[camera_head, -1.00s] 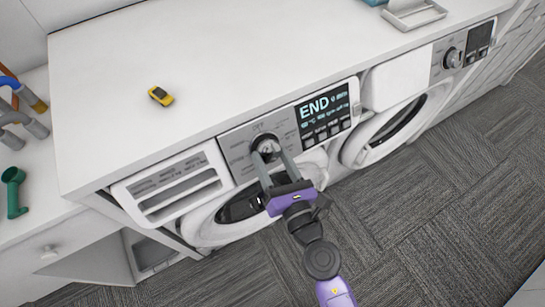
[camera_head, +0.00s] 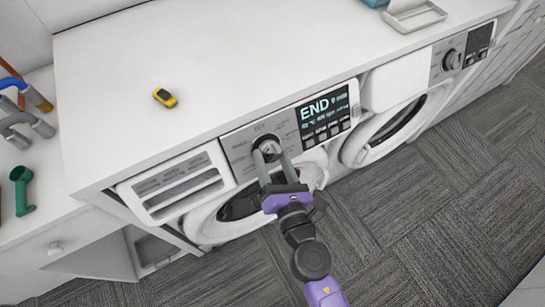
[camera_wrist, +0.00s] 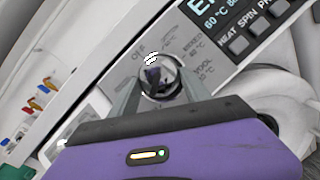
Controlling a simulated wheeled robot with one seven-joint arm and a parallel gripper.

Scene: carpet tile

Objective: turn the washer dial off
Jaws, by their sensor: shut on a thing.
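The washer dial (camera_head: 268,147) is a round chrome knob on the grey control panel of the left machine. It also shows in the wrist view (camera_wrist: 158,76), with printed settings around it. My gripper (camera_head: 270,156) reaches up to the panel from below, one finger on each side of the dial, shut on it. In the wrist view my gripper (camera_wrist: 160,92) hides the lower part of the panel. The washer display (camera_head: 323,110) right of the dial reads "END". The washer door below is partly hidden by my gripper.
A white counter (camera_head: 200,70) runs above the machines, with a small yellow toy car (camera_head: 165,97) on it. A second machine with its own dial (camera_head: 452,60) stands to the right. A white-fronted drawer (camera_head: 178,184) is left of the dial. Grey carpet (camera_head: 430,200) lies clear in front.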

